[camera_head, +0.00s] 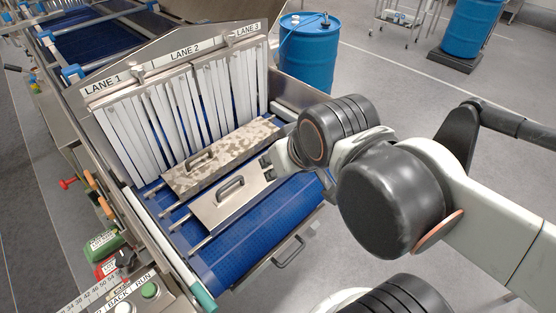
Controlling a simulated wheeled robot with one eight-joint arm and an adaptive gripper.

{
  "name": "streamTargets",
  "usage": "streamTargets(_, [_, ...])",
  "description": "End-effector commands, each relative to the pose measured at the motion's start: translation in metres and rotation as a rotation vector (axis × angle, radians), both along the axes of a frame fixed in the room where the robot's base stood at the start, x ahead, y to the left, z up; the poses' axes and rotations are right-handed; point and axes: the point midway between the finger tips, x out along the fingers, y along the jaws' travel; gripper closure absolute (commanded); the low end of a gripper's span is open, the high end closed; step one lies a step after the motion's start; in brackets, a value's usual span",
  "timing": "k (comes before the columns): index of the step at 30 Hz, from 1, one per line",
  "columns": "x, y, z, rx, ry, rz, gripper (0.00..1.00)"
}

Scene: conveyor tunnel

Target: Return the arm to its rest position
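My arm reaches in from the right edge with its white links and black joints, extended over the right side of the conveyor. My gripper (268,166) is at the right end of a plain metal plate with a handle (234,203). It is small and partly hidden by my wrist, so I cannot tell whether it is open or shut, or whether it touches the plate.
A mottled plate with a handle (220,158) lies beside the plain one, before white strip curtains (185,110). The blue belt (265,235) is bare in front. A control panel (135,295) is at lower left. A blue drum (308,55) stands behind on the floor.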

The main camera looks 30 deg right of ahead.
Motion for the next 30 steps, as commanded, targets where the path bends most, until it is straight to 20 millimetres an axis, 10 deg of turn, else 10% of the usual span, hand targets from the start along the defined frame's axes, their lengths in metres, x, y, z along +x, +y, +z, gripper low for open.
streamTargets(8, [0.0,0.0,-0.009,0.002,0.001,-0.001,0.69])
streamTargets(24, [0.0,0.0,-0.129,0.003,0.002,-0.003,0.69])
streamTargets(30, [0.0,0.0,-0.138,0.003,0.002,-0.003,0.69])
